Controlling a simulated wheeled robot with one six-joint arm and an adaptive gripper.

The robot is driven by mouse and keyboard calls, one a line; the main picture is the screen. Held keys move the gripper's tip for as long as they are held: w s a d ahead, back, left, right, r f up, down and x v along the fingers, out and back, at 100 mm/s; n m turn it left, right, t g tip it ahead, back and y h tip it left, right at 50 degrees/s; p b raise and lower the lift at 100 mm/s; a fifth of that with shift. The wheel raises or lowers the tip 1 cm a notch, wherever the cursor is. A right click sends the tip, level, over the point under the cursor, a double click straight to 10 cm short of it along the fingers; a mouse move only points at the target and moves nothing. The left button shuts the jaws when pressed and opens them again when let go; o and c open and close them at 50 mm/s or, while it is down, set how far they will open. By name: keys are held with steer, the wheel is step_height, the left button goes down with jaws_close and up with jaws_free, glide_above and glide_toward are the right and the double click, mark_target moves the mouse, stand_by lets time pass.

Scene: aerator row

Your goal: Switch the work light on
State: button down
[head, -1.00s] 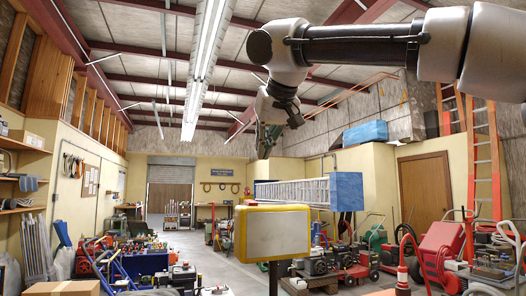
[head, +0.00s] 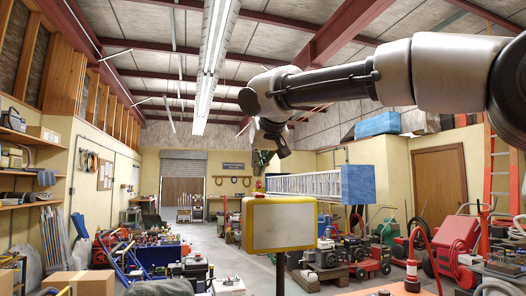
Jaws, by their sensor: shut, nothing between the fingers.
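The work light (head: 284,226) is a yellow-framed box with a pale front panel, upright on a dark post in the lower middle of the head view. A small red part (head: 259,194) sits on its top edge at the left; I cannot tell if it is the switch. The panel looks pale, and I cannot tell whether it is lit. My gripper (head: 262,165) hangs from the arm above the light's left part in the picture, small and dark. It is shut and empty. It appears apart from the light, though the depth between them is unclear.
A ladder with a blue end (head: 358,185) lies behind the light. Cardboard boxes (head: 80,283) and tools crowd the lower left. Some bare floor shows behind the light.

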mark_target(259, 194)
steer(key=f, duration=0.4)
steer(key=shift+w+a, duration=0.1)
steer(key=shift+w, duration=0.15)
steer(key=shift+w, duration=0.1)
steer(key=shift+w+f+g, duration=0.2)
steer(key=shift+f+g, duration=0.1)
steer(key=shift+g, duration=0.2)
steer(key=shift+s, duration=0.1)
steer(key=shift+s+f, duration=0.1)
steer(key=shift+s+d, duration=0.2)
steer(key=shift+s, duration=0.5)
